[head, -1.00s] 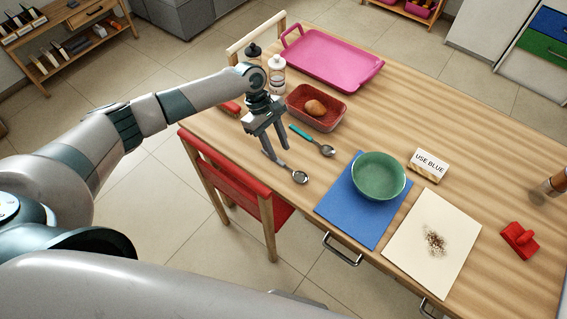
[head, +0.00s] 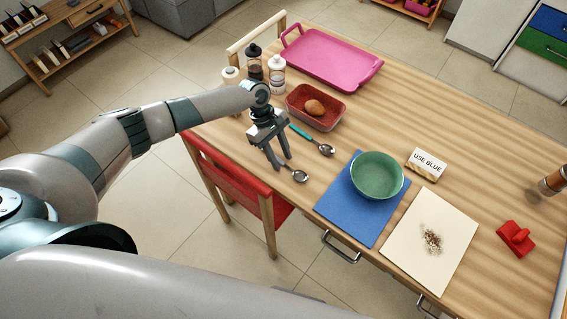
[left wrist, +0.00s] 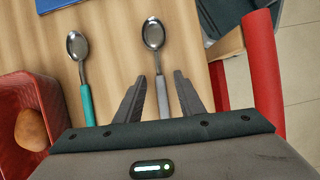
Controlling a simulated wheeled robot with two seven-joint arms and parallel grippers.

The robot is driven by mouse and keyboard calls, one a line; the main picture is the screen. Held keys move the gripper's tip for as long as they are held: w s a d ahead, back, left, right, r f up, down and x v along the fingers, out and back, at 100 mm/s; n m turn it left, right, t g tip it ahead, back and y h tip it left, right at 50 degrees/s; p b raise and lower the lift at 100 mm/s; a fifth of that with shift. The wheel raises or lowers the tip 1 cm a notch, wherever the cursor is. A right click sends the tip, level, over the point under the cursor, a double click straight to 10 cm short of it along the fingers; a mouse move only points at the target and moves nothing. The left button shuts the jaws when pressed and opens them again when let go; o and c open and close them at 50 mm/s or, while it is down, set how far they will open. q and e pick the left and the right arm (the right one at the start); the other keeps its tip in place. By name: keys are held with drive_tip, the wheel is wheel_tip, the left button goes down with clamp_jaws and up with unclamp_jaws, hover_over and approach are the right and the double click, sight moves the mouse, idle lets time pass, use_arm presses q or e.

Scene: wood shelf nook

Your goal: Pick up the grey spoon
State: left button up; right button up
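The grey spoon (head: 300,176) lies on the wooden table near its left edge, and most of its handle is hidden by my gripper in the head view. In the left wrist view the spoon (left wrist: 153,35) shows its bowl upward, with its grey handle running down between my fingers. My left gripper (head: 283,163) is open and empty above the handle, one finger on each side; in the left wrist view its fingertips (left wrist: 158,77) are apart. Whether the fingers touch the table I cannot tell. My right gripper is not in view.
A teal-handled spoon (head: 326,150) lies close beside, near a red container (head: 334,121) holding a brown, rounded item. A red chair (head: 231,165) stands at the table's edge. A green bowl (head: 377,175) sits on a blue mat (head: 341,215). Bottles (head: 277,76) stand behind the gripper.

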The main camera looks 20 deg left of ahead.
sight(280, 161)
use_arm(q)
clamp_jaws()
idle(0.4)
wheel_tip(280, 161, up, 4)
drive_tip(key=shift+f+b, duration=0.1)
drive_tip(key=shift+b, duration=0.7)
drive_tip(key=d+r+b, duration=0.3)
drive_tip(key=d+r, duration=0.4)
drive_tip(key=d, duration=0.4)
drive_tip(key=shift+w+d+r, duration=0.15)
drive_tip(key=shift+w+d, duration=0.15)
drive_tip(key=shift+d, duration=0.05)
